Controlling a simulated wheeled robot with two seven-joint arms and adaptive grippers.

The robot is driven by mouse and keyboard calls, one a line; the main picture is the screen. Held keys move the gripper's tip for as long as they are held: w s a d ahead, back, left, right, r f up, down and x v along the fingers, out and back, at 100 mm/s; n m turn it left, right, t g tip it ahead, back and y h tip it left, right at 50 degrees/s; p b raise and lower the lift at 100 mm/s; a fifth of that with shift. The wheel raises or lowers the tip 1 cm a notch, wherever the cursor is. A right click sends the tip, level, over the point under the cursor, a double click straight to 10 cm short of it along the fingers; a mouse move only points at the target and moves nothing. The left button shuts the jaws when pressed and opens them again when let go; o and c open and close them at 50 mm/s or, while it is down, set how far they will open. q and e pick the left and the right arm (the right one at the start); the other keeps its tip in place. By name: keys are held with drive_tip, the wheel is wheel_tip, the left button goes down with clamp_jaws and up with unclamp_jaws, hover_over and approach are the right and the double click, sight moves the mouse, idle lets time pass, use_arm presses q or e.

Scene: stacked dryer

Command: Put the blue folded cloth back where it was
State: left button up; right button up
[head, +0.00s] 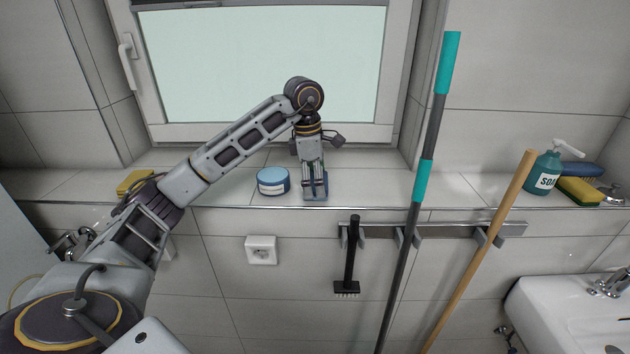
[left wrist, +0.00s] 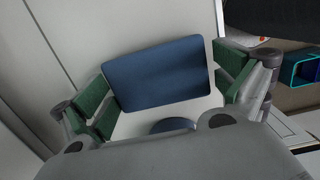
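A dark blue folded cloth (left wrist: 158,75) fills the middle of the left wrist view, over a pale surface, between the green finger pads of my left gripper (left wrist: 165,85). The pads stand wide apart along its two sides. The left pads look close against its edge, and a thin gap seems to show at the right. In the head view my left gripper (head: 315,190) points down at the front of the tiled ledge (head: 390,185), just right of a round blue tin (head: 272,182). The cloth is hardly discernible there. My right gripper is not in view.
A yellow sponge (head: 135,181) lies at the ledge's left. A soap bottle (head: 544,172), another sponge (head: 580,190) and a dark blue item (head: 582,169) are at its right. A teal-gripped pole (head: 420,180) and wooden stick (head: 490,235) cross the front. The ledge between gripper and pole is clear.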

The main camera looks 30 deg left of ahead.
use_arm(q)
drive_tip(key=shift+r, duration=0.1)
idle(0.3)
drive_tip(key=shift+a+r, duration=0.1)
drive_tip(key=shift+r, duration=1.25)
wheel_tip(320, 180, up, 9)
drive_tip(key=p, duration=0.2)
drive_tip(key=shift+s+a+r, duration=0.15)
drive_tip(key=shift+s+a, duration=0.25)
drive_tip(key=shift+a, duration=0.05)
drive_tip(key=shift+a, duration=0.1)
